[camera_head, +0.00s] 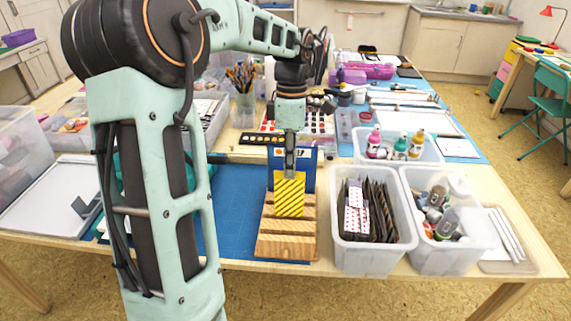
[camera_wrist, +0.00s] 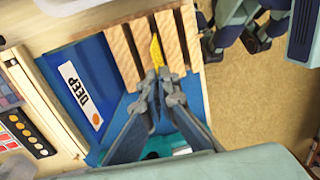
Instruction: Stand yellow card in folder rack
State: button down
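The yellow card (camera_head: 289,196), with dark diagonal stripes, is upright at the wooden folder rack (camera_head: 287,246). Its lower edge meets the rack's slats, but I cannot tell how deep it sits in a slot. My gripper (camera_head: 290,172) is at the card's top edge, pointing down. In the wrist view my gripper (camera_wrist: 157,76) has its fingertips close together on the card (camera_wrist: 156,52), which shows nearly edge-on between the slats of the rack (camera_wrist: 122,55).
A blue panel (camera_head: 308,160) with a white label stands behind the card; the wrist view shows "DEEP" on it (camera_wrist: 100,62). Clear bins (camera_head: 364,262) with packets and bottles stand right of the rack. The blue mat (camera_head: 238,200) left of the rack is mostly free.

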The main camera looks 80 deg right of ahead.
aim_at(289, 184)
jog(key=shift+a+f+b, duration=0.2)
jog(key=shift+f+b, duration=0.6)
jog(key=shift+f, duration=0.55)
jog(key=shift+a+f+b, duration=0.2)
jog(key=shift+f+b, duration=0.6)
jog(key=shift+f, duration=0.5)
jog(key=c, duration=2.7)
grip_release()
jog(key=o, duration=0.6)
jog(key=shift+d+r+p, duration=0.2)
jog(key=shift+r+p, duration=0.9)
jog(key=shift+r, duration=0.15)
jog(key=shift+d+r+p, duration=0.15)
jog(key=shift+r+p, duration=0.9)
jog(key=shift+r, duration=0.2)
